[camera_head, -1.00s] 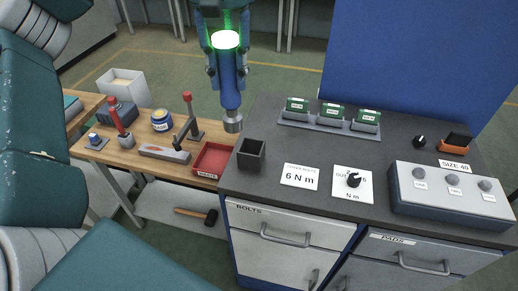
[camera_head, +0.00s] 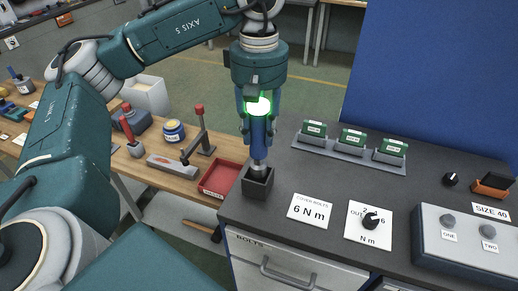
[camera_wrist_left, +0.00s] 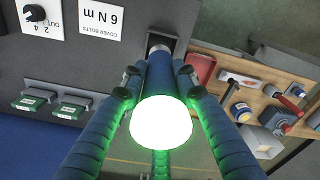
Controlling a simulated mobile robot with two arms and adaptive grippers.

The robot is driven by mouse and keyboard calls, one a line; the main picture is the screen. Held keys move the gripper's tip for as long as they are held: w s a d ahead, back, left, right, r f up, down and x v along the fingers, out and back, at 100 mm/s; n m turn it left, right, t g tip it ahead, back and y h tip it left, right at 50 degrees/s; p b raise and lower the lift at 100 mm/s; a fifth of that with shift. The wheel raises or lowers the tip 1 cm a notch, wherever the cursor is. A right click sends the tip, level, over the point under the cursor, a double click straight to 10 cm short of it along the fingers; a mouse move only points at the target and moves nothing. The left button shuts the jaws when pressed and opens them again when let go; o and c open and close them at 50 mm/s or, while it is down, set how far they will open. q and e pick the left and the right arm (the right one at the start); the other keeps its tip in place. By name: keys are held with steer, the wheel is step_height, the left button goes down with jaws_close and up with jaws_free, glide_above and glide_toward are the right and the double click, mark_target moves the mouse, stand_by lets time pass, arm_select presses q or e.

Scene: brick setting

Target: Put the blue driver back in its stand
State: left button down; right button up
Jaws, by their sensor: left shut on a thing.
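The blue driver (camera_head: 258,133) is upright in the head view, with a bright green-white glow at its top. My left gripper (camera_head: 259,122) is shut on its upper part. The driver's metal lower end is at the mouth of the black square stand (camera_head: 257,188) near the bench's left edge; the tip is hidden behind the stand's front wall. The left wrist view also shows the driver (camera_wrist_left: 160,75) between my fingers, its far end over the dark stand (camera_wrist_left: 163,42). My right gripper is not in view.
A red tray (camera_head: 218,178) on the wooden bench is just left of the stand. A "6 N m" card (camera_head: 310,210) and a dial card (camera_head: 369,225) lie to its right. Green blocks in a rack (camera_head: 350,153) stand behind. A grey button box (camera_head: 470,240) is at right.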

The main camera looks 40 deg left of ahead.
mark_target(258, 150)
arm_select(q)
steer(key=shift+s+f, duration=0.15)
steer(key=shift+f, duration=0.45)
steer(key=shift+s+f, duration=0.1)
steer(key=shift+f, duration=0.3)
step_height(258, 150, down, 3)
steer(key=shift+f+p, duration=0.15)
steer(key=shift+p, duration=0.55)
steer(key=shift+f, duration=0.2)
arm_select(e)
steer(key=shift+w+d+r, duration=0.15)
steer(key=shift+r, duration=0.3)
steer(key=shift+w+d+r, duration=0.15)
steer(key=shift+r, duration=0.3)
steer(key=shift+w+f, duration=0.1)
